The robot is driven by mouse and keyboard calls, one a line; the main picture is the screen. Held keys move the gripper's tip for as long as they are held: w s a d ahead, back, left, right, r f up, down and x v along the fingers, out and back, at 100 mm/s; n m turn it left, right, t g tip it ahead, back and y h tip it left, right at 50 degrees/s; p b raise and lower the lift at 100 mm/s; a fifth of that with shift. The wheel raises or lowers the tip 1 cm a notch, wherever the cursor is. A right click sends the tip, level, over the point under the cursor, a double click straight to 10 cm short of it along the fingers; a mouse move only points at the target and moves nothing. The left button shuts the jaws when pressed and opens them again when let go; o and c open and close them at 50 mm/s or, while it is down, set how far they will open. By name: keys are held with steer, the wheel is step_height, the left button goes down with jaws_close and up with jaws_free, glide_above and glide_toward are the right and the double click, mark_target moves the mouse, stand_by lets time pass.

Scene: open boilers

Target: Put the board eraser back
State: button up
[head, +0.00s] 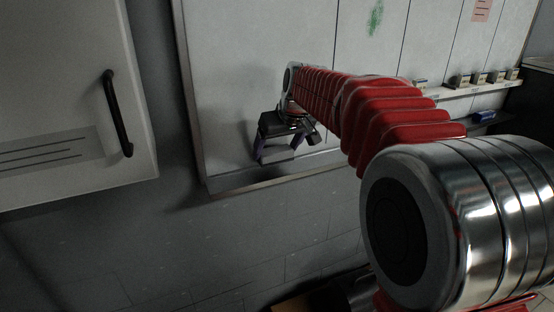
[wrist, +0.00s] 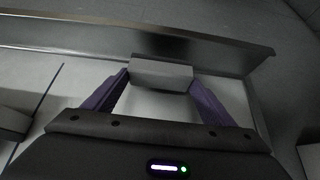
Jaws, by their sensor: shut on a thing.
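My gripper (head: 276,157) is in front of the lower left part of the whiteboard (head: 262,50), pointing down. The eraser is small and dim in the head view. The board's bottom ledge (head: 245,187) runs just below the gripper. The ledge (wrist: 70,37) lies beyond the eraser in the wrist view. I cannot tell whether the eraser touches it.
A white cabinet (head: 60,70) with a black handle (head: 117,112) stands at left. A green mark (head: 376,17) shows on the board. My arm hides part of the ledge.

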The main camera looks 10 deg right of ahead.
mark_target(278, 155)
steer(key=shift+f, duration=1.85)
steer(key=o, duration=0.9)
steer(key=v, duration=1.2)
steer(key=shift+s, duration=0.1)
